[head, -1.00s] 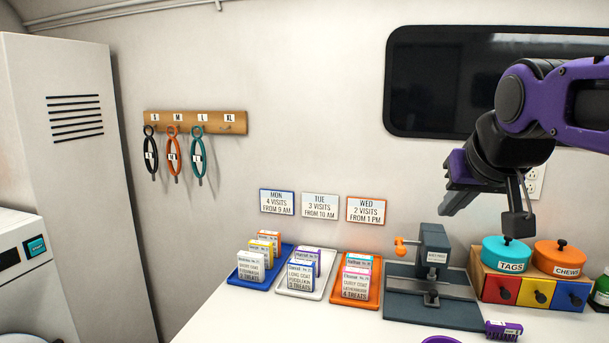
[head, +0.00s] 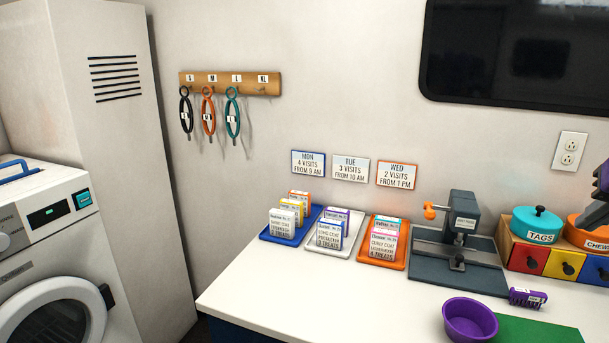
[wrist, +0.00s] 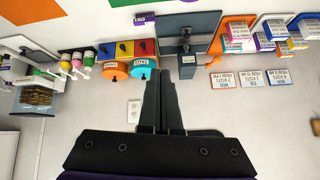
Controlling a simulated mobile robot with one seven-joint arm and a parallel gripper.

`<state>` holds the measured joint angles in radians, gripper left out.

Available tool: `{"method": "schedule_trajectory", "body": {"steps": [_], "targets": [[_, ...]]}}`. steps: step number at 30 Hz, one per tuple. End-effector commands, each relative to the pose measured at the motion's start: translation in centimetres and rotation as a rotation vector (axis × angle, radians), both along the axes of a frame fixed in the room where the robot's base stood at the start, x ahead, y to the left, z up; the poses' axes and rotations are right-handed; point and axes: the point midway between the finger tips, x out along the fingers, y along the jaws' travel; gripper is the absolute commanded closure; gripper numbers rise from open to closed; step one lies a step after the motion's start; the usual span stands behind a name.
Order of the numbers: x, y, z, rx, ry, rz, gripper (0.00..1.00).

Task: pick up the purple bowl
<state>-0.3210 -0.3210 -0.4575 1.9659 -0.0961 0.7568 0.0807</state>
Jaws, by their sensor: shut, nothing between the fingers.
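The purple bowl (head: 469,319) stands upright on the white counter near its front edge, at the lower right of the head view, and looks empty. In the wrist view I cannot pick it out for certain. My gripper (wrist: 166,78) is shut with nothing between its fingers.
A green mat (head: 537,331) lies right of the bowl, with a purple brush (head: 527,297) behind it. A grey press (head: 461,243), a teal tin (head: 537,225) and coloured drawers (head: 528,257) stand behind. Card trays (head: 385,255) are at the left. The counter's front left is clear.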

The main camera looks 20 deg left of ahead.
Motion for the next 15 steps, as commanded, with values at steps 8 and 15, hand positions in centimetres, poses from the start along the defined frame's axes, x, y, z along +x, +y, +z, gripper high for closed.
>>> {"method": "schedule_trajectory", "body": {"steps": [8,15], "targets": [[2.51,9.38,-32.67,-0.031,0.713,0.202,1.0],[2.58,9.05,-32.49,-0.033,0.712,0.196,1.0]]}}
